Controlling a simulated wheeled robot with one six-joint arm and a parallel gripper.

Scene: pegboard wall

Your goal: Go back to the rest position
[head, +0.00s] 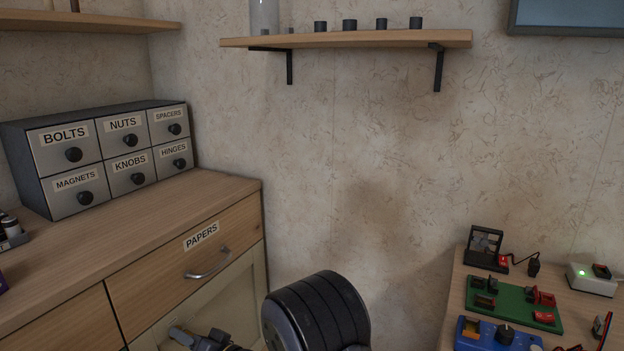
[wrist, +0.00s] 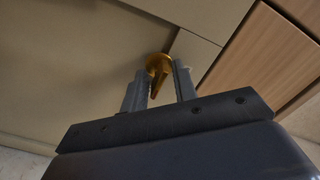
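My gripper (head: 182,336) is low in the head view, in front of the cream door panel (head: 222,305) below the PAPERS drawer. In the wrist view, its two grey fingers (wrist: 160,82) stand apart. A gold-coloured piece (wrist: 158,64), which looks like a knob or handle, shows at and between the fingertips, against the cream panel (wrist: 70,50). I see a gap at the right finger; whether the left finger touches the piece I cannot tell. My arm hides part of the door in the head view.
The PAPERS drawer (head: 185,268) with its metal handle is shut. The labelled drawer unit (head: 100,155) stands on the counter at left. A wall shelf (head: 345,39) holds small dark cylinders. At right, a workbench (head: 455,290) carries a green board (head: 515,308) and a blue box (head: 480,335).

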